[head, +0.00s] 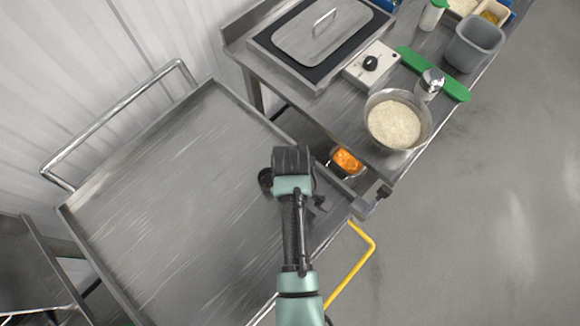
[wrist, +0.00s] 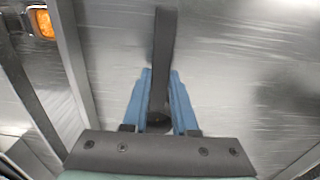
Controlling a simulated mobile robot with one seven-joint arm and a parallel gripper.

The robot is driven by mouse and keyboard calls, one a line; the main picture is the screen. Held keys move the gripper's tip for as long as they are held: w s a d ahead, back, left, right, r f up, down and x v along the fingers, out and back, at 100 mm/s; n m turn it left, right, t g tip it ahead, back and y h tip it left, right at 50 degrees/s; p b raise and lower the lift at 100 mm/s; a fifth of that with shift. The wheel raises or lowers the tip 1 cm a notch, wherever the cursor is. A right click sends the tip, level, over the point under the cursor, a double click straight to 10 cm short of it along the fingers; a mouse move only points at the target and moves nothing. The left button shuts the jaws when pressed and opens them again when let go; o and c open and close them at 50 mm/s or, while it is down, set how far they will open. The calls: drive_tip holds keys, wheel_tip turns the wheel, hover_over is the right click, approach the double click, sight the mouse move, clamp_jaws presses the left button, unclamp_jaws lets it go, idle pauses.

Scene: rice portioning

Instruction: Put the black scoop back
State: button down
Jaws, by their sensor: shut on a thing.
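My gripper (wrist: 160,78) has its two blue fingers closed on a dark, flat strip that looks like the handle of the black scoop (wrist: 165,40). In the head view my gripper is mostly hidden under the dark end of my arm, over the right part of a steel table. Dark shapes show at either side of it, but I cannot tell which belong to the scoop.
The raised-edge steel table (head: 150,190) is bare to the left.

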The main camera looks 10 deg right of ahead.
drive_tip(key=shift+f, duration=0.35)
drive_tip(key=shift+f, duration=0.1)
drive_tip(key=c, duration=0.7)
unclamp_jaws()
